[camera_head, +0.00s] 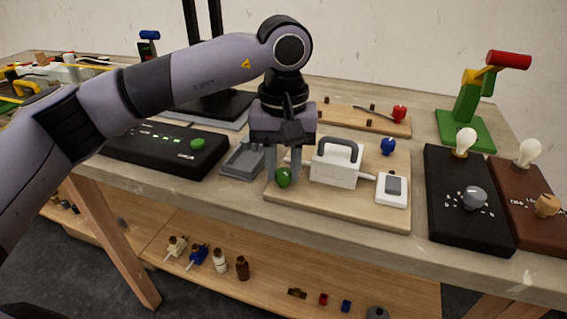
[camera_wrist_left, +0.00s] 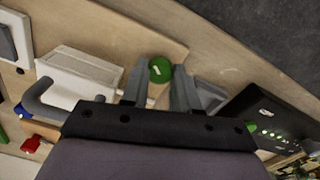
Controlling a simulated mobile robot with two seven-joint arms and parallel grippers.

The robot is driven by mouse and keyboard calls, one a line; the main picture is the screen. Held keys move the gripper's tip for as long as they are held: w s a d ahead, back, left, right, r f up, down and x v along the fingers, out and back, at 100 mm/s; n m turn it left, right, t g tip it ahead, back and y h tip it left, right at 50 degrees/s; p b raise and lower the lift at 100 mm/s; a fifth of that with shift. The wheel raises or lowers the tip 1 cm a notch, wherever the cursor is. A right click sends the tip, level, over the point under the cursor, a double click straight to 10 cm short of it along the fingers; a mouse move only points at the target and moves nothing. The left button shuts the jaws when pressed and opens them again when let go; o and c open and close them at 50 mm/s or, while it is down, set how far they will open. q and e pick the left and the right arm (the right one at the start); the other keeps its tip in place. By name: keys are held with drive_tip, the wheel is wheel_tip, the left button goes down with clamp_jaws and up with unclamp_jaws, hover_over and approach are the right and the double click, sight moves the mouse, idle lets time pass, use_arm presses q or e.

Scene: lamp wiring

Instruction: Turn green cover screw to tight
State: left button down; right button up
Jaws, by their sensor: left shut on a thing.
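The green cover screw (camera_head: 283,178) is a round green knob at the left edge of a light wooden board (camera_head: 335,208). It also shows in the left wrist view (camera_wrist_left: 160,69), with a small pale mark on its top. My left gripper (camera_head: 283,168) points down over it, its two fingers on either side of the knob and shut on it. In the left wrist view the gripper (camera_wrist_left: 160,80) has the knob between its fingertips. A white box cover (camera_head: 335,166) with a grey handle stands on the board just right of the knob. My right gripper is not in view.
A white switch (camera_head: 393,190) and a blue knob (camera_head: 388,146) are on the board's right part. A grey tray (camera_head: 243,162) and a black panel (camera_head: 160,148) lie to the left. Black and brown bulb panels stand to the right. A red-handled green stand (camera_head: 468,108) is behind them.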

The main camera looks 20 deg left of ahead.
sight(283, 172)
use_arm(q)
drive_tip(key=shift+r, duration=0.1)
drive_tip(key=c, duration=0.8)
unclamp_jaws()
drive_tip(key=shift+c, duration=0.2)
wheel_tip(283, 172, up, 7)
drive_tip(key=shift+r, duration=0.1)
